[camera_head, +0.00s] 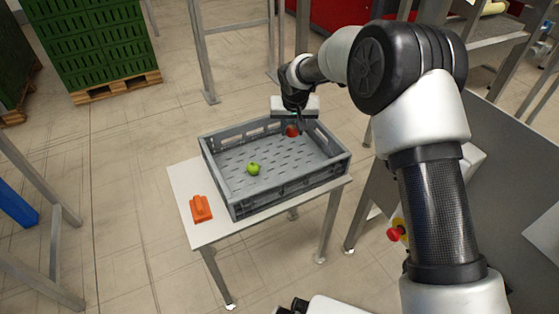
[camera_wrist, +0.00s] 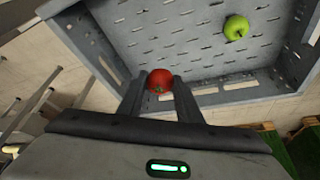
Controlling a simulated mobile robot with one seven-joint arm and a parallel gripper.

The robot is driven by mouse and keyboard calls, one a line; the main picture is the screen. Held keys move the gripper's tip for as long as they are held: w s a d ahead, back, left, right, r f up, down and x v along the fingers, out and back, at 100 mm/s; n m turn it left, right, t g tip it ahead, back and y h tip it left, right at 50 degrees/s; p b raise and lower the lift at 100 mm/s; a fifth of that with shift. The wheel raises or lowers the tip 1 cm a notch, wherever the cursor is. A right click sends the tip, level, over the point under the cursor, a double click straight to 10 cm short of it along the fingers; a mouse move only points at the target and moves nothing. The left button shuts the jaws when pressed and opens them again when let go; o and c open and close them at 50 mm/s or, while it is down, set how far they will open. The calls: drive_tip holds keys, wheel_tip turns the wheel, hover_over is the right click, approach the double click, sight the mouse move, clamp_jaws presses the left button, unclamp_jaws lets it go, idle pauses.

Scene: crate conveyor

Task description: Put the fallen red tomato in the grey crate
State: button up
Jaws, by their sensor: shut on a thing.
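The grey crate (camera_head: 219,179) stands on a small white table, and its slotted floor and wall (camera_wrist: 92,52) also show in the wrist view. The red tomato (camera_head: 292,131) is at the crate's far side in the head view. In the wrist view the tomato (camera_wrist: 160,80) sits between the fingertips. My gripper (camera_wrist: 160,86) is shut on it, over the crate near a wall. How far the tomato is above the crate floor I cannot tell. In the head view the fingers are mostly hidden by my wrist.
A green apple (camera_head: 254,169) lies on the crate floor; it also shows in the wrist view (camera_wrist: 236,27). An orange object (camera_head: 201,208) lies on the white table (camera_head: 188,178) left of the crate. Green stacked crates (camera_head: 95,40) on a pallet stand at the back left.

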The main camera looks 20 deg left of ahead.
sight(291, 157)
wheel_tip(291, 157, down, 10)
drive_tip(key=shift+r+b, duration=0.15)
drive_tip(key=shift+b, duration=0.95)
drive_tip(key=shift+f+b, duration=0.3)
drive_tip(key=o, duration=1)
drive_tip(key=shift+r, duration=0.1)
drive_tip(key=shift+r, duration=0.1)
